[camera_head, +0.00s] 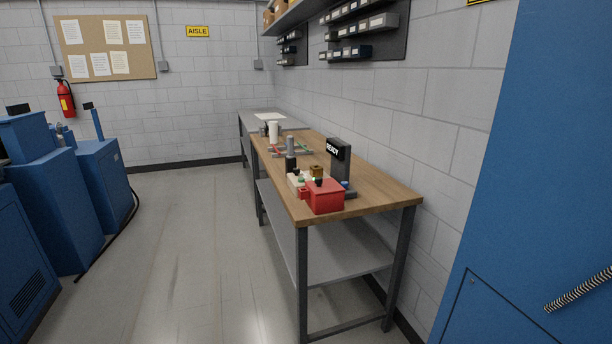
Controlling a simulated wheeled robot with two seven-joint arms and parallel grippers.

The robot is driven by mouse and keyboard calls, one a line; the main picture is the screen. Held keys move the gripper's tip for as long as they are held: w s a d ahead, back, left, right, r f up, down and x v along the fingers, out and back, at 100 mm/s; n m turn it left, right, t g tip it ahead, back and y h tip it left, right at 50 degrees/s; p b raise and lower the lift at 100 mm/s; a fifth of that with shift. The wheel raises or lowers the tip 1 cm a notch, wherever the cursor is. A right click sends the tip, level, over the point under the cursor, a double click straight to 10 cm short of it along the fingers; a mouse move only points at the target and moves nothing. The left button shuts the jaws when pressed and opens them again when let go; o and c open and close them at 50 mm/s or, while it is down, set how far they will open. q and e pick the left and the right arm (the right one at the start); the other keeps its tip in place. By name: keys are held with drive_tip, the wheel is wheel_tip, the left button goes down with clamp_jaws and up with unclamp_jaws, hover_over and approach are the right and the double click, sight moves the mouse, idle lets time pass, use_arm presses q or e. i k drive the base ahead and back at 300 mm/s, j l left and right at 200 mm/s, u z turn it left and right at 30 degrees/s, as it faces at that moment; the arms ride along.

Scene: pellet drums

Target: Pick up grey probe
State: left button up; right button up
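A small upright grey cylinder (290,146) stands on a dark block on the wooden workbench (375,190). It looks like the grey probe, but it is too small to be sure. A red box (325,197) sits at the bench's near end. A dark stand with a "READY" display (339,153) is behind it, to the right of the grey cylinder. Neither of my grippers shows, and nothing touches the cylinder.
A white cylinder (273,132) stands farther back. Blue machines (102,180) line the left, with a black cable on the floor. A large blue panel (540,140) fills the right. The floor (200,250) left of the bench is clear.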

sight(289, 139)
drive_tip(key=i+j+u, duration=0.3)
drive_tip(key=i, duration=0.2)
drive_tip(key=i+j+u, duration=0.15)
drive_tip(key=i+u, duration=0.15)
drive_tip(key=i, duration=0.2)
drive_tip(key=i+u, duration=0.3)
drive_tip(key=i, duration=0.2)
drive_tip(key=i+z, duration=0.3)
drive_tip(key=i+j+z, duration=0.25)
drive_tip(key=i, duration=0.2)
drive_tip(key=i+j+z, duration=0.3)
drive_tip(key=i+l, duration=0.1)
